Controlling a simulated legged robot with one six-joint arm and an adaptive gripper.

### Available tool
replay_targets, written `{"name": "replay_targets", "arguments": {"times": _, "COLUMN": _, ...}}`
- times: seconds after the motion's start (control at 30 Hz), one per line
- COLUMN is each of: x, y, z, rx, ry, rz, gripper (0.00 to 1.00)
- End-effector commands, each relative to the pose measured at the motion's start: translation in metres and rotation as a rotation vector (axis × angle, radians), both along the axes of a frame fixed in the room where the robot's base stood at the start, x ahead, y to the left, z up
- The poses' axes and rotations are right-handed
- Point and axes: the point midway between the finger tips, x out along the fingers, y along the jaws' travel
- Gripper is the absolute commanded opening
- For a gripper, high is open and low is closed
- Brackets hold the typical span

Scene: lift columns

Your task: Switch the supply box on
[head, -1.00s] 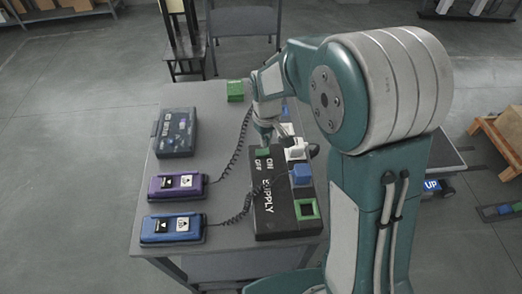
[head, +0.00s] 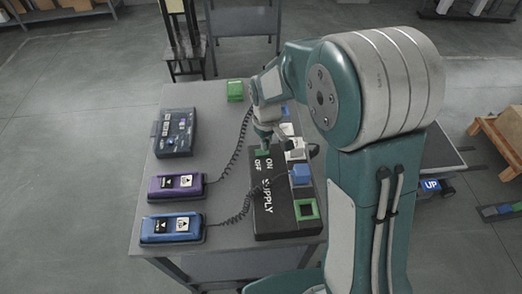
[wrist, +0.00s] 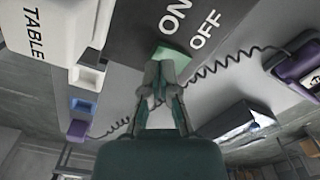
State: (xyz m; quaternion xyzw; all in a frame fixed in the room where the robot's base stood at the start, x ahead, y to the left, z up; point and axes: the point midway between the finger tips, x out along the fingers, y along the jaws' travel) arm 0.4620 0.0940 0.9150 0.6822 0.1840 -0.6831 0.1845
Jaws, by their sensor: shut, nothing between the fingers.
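The black supply box (head: 270,212) lies on the near right of the grey table. Its green switch (head: 263,153) sits at the far end beside the ON and OFF lettering. In the wrist view the switch (wrist: 174,56) shows just ahead of my fingertips, with ON and OFF to its right. My gripper (head: 264,143) is shut and empty, pointing down at the switch. In the wrist view the shut fingertips (wrist: 160,70) overlap the switch's near edge; I cannot tell whether they touch it.
A blue plug (head: 301,174) and a green-rimmed socket (head: 306,209) are on the box's right side. Left are a blue handset (head: 173,228), a purple handset (head: 175,187) with coiled cords, and a dark case (head: 174,132). A green block (head: 235,91) stands farther back.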

Motion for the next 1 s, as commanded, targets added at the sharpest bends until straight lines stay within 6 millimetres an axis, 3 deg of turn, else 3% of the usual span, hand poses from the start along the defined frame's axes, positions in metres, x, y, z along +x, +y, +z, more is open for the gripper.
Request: {"name": "replay_targets", "arguments": {"times": 1.0, "x": 0.0, "y": 0.0, "z": -0.012, "rx": 0.0, "ry": 0.0, "rz": 0.0, "gripper": 0.0}}
